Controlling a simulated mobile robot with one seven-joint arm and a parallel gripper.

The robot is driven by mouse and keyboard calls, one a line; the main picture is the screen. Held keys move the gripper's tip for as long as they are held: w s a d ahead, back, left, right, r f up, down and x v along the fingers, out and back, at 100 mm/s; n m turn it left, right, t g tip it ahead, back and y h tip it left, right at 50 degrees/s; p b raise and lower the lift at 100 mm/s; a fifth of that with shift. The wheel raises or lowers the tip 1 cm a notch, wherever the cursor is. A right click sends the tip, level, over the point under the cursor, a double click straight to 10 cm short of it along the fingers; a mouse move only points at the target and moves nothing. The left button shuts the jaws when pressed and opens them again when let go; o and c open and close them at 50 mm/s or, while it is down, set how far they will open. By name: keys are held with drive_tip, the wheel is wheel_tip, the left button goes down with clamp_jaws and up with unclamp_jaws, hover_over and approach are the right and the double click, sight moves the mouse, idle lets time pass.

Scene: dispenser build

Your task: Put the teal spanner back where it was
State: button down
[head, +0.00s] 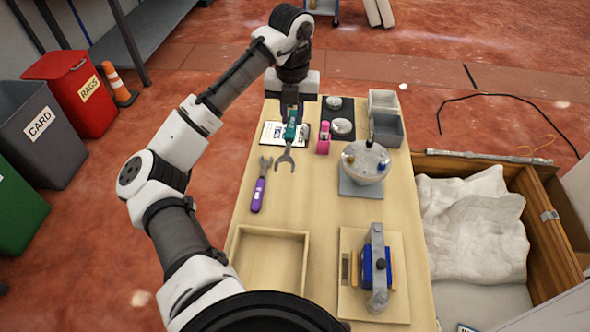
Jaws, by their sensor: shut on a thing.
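The teal spanner (291,131) is in the head view near the far left part of the wooden table (310,205). Its grey forked head (285,162) points toward the near side. My gripper (291,114) is shut on its teal handle from above. The gripper hides the far end of the handle. I cannot tell whether the spanner touches the table or hangs just above it. A purple-handled spanner (259,189) lies on the table to the left, apart from it.
A clipboard with paper (271,134) lies beside my gripper. A pink item (323,138), a dark mat with white round parts (341,126), grey bins (387,131) and a bowl on a stand (364,167) are to the right. An empty wooden tray (268,260) and a clamp-like fixture (377,265) are nearer.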

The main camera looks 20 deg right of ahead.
sight(293, 131)
wheel_tip(293, 131, down, 18)
drive_tip(key=shift+r+p, duration=0.25)
drive_tip(key=shift+p, duration=1)
drive_tip(key=shift+f, duration=0.15)
drive_tip(key=c, duration=1.3)
unclamp_jaws()
drive_tip(key=shift+o, duration=0.2)
wheel_tip(293, 131, up, 12)
drive_tip(key=shift+r+b, duration=0.2)
drive_tip(key=shift+b, duration=0.9)
